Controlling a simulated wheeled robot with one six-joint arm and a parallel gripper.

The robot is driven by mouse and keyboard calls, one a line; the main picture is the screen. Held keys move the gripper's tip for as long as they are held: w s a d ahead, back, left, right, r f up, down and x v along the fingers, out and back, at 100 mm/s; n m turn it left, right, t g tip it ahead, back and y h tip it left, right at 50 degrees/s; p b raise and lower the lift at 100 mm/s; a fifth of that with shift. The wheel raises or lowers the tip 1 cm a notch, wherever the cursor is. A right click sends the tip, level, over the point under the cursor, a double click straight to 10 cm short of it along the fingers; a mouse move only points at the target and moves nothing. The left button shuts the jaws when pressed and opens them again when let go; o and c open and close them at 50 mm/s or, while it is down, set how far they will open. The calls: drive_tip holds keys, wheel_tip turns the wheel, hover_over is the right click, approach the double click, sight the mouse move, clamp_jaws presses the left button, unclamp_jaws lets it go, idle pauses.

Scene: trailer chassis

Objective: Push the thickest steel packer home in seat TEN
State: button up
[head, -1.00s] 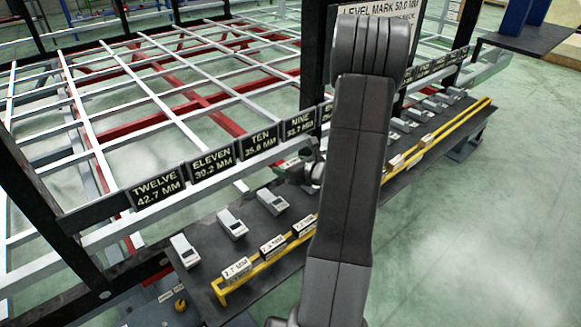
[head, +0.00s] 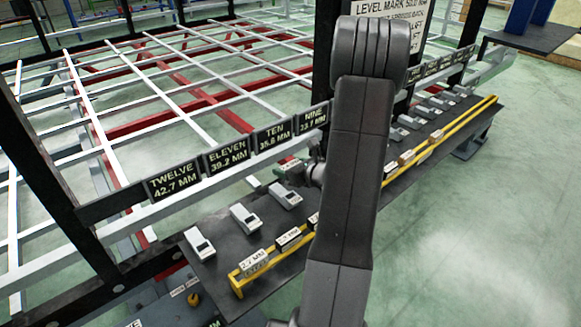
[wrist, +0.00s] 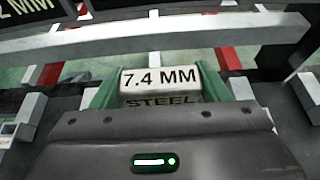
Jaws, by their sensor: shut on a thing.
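The steel packer (wrist: 160,80), a pale block marked 7.4 MM STEEL, sits between the two green fingers of my gripper (wrist: 162,92) in the wrist view. My gripper is shut on it. In the head view my gripper (head: 293,171) is just below the TEN sign (head: 272,140), which reads 35.8 MM, close to the white rail. My arm hides part of this area. The packer's far end is hidden in the wrist view, so I cannot tell how far it is in the seat.
A white rail (wrist: 160,37) crosses ahead of the packer. Grey units (head: 245,217) stand on the dark bench (head: 215,270). A yellow rail (head: 238,288) with labelled blocks (head: 254,261) runs along the front. ELEVEN (head: 227,156) and TWELVE (head: 173,180) signs are to the left.

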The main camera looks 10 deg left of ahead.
drive_tip(key=shift+f+b, duration=1.65)
drive_tip(key=shift+f, duration=0.5)
drive_tip(key=shift+f+b, duration=2.75)
drive_tip(key=shift+b, duration=0.05)
drive_tip(key=o, duration=1.3)
drive_tip(key=shift+c, duration=0.2)
wheel_tip(320, 180, up, 10)
drive_tip(key=p, duration=0.5)
wheel_tip(320, 180, down, 10)
drive_tip(key=b, duration=0.5)
drive_tip(key=shift+r+p, duration=0.6)
drive_tip(key=shift+s+a, duration=0.1)
drive_tip(key=shift+s, duration=0.05)
